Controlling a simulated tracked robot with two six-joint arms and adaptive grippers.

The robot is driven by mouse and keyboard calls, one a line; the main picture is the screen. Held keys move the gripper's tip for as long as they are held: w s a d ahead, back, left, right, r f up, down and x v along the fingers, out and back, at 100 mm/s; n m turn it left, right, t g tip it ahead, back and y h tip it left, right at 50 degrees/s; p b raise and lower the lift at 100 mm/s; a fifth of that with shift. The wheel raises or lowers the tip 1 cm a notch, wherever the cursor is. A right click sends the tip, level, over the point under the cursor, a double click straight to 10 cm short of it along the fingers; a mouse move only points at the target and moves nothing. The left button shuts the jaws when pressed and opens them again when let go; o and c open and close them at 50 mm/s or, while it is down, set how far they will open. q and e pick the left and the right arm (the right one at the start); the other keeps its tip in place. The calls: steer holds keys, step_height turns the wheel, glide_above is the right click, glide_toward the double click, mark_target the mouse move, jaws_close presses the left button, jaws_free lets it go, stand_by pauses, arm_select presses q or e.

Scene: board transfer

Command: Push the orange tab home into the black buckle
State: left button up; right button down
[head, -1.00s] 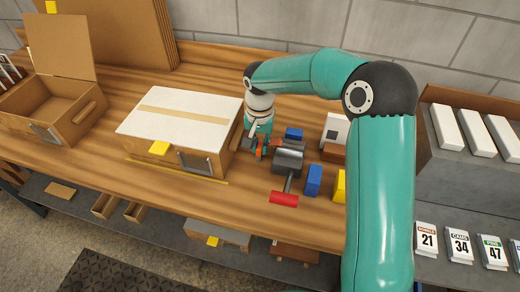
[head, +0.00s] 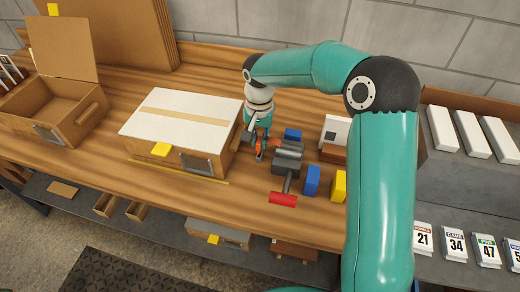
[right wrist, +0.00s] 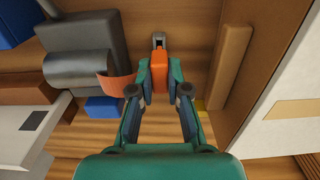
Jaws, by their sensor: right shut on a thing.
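My right gripper (head: 260,152) is low over the bench, between the white-topped box and a dark grey device. In the right wrist view, its fingers (right wrist: 159,80) are shut on the orange tab (right wrist: 160,72) from both sides. A small grey metal end (right wrist: 159,40) shows just beyond the tab; I cannot tell whether it belongs to the tab. I cannot make out a black buckle for certain in either view. My left gripper is not in view.
The dark grey device (head: 288,160) with a red handle (head: 283,199) stands close by; an orange strip (right wrist: 120,87) sticks out from it. The white-topped box (head: 180,118) is close on the other side. Blue blocks (head: 312,180) and a yellow block (head: 338,186) are right.

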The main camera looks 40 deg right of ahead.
mark_target(259, 140)
steer(key=shift+r, duration=0.15)
steer(key=shift+r+p, duration=1.6)
steer(key=shift+r, duration=0.55)
steer(key=shift+r, duration=0.1)
